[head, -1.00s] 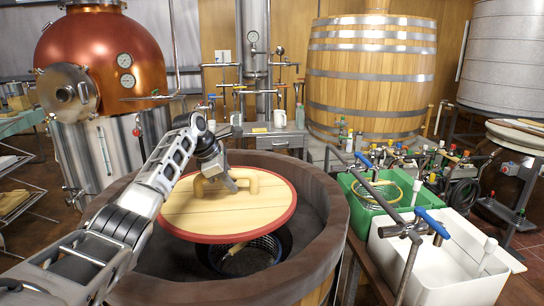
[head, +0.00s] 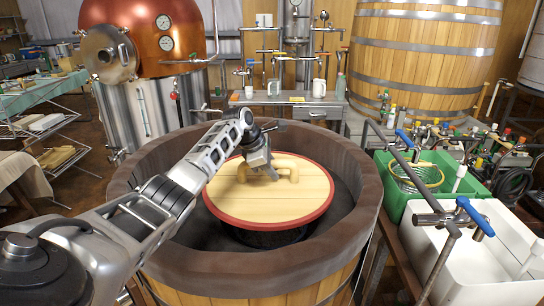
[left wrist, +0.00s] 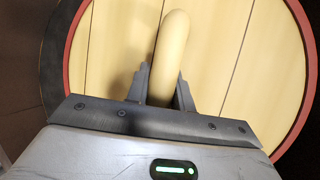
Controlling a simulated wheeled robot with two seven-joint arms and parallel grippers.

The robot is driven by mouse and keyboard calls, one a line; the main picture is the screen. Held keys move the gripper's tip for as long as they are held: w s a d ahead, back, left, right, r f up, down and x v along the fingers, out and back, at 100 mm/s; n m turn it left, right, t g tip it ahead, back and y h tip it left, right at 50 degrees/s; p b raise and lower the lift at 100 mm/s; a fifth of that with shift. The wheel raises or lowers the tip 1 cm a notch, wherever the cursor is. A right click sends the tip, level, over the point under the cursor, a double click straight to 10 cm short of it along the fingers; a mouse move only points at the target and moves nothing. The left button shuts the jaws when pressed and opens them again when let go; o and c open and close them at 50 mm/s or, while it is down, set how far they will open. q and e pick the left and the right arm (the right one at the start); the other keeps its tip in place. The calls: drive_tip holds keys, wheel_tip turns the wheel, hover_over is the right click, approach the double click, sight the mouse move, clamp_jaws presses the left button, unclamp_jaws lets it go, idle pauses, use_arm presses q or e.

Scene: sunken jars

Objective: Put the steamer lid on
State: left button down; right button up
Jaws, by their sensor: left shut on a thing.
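The steamer lid (head: 305,204) is a round pale wooden disc with a red rim and a wooden bar handle (head: 291,173). My left gripper (head: 267,172) is shut on that handle from above. The left wrist view shows its fingers on both sides of the handle (left wrist: 172,45), with the lid's planks (left wrist: 230,50) beyond. The lid looks about level inside the large wooden tub, over a dark basket-like steamer (head: 262,239). The lid hides most of the steamer, and I cannot tell whether the two touch. My right gripper is not in view.
The tub's thick wooden wall (head: 250,267) surrounds the lid and steamer. A green crate (head: 452,188) and a white bin (head: 478,262) stand to the right with metal taps. A copper still (head: 137,30) and a big barrel (head: 425,60) stand behind.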

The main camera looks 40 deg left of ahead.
use_arm(q)
wheel_tip(320, 180, down, 5)
drive_tip(key=b, duration=0.4)
drive_tip(key=shift+w+b, duration=0.1)
drive_tip(key=shift+b, duration=0.3)
wheel_tip(320, 180, down, 2)
drive_tip(key=shift+f+p, duration=0.2)
drive_tip(key=shift+p, duration=0.1)
drive_tip(key=shift+f, duration=0.7)
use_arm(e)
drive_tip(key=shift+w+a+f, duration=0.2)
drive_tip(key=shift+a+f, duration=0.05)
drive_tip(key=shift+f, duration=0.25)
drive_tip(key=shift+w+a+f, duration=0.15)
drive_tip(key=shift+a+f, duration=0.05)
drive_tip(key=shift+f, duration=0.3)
use_arm(q)
drive_tip(key=shift+f, duration=0.45)
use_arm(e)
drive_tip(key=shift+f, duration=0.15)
use_arm(q)
drive_tip(key=c, duration=1.1)
unclamp_jaws()
approach(271, 180)
drive_tip(key=s, duration=0.2)
drive_tip(key=shift+s+a+f, duration=0.2)
drive_tip(key=shift+s+a, duration=0.1)
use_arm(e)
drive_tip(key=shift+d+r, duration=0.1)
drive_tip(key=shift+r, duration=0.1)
